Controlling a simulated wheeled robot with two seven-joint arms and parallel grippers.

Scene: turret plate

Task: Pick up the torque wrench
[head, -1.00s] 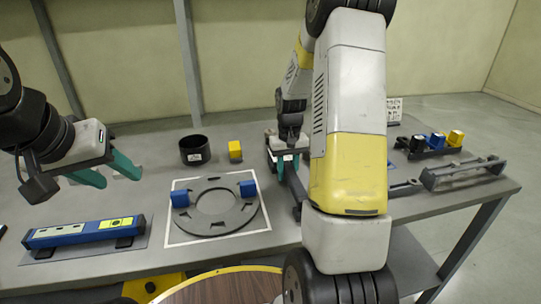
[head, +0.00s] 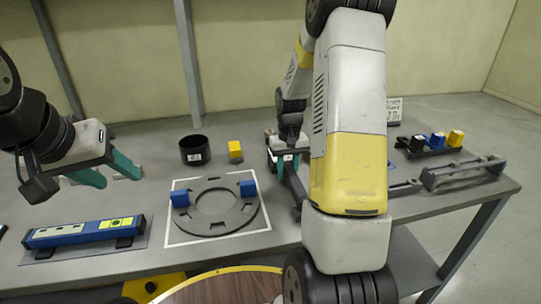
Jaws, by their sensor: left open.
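A long grey tool, which looks like the torque wrench (head: 405,188), lies on the right side of the table; its ring-like end shows just right of my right arm, and the arm hides part of that area. My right gripper (head: 277,167) points down at the table left of my forearm, beside a dark bar (head: 297,188). I cannot tell whether it touches this bar or whether the bar belongs to the wrench. My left gripper (head: 107,174) is open and empty above the left part of the table.
A grey ring plate (head: 216,225) with two blue blocks lies in a white-outlined square. A black cup (head: 194,150) and yellow block (head: 235,150) stand behind it. A blue level-like tool (head: 85,232) is at left. A grey rack (head: 460,174) and a coloured-block holder (head: 430,150) are at right.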

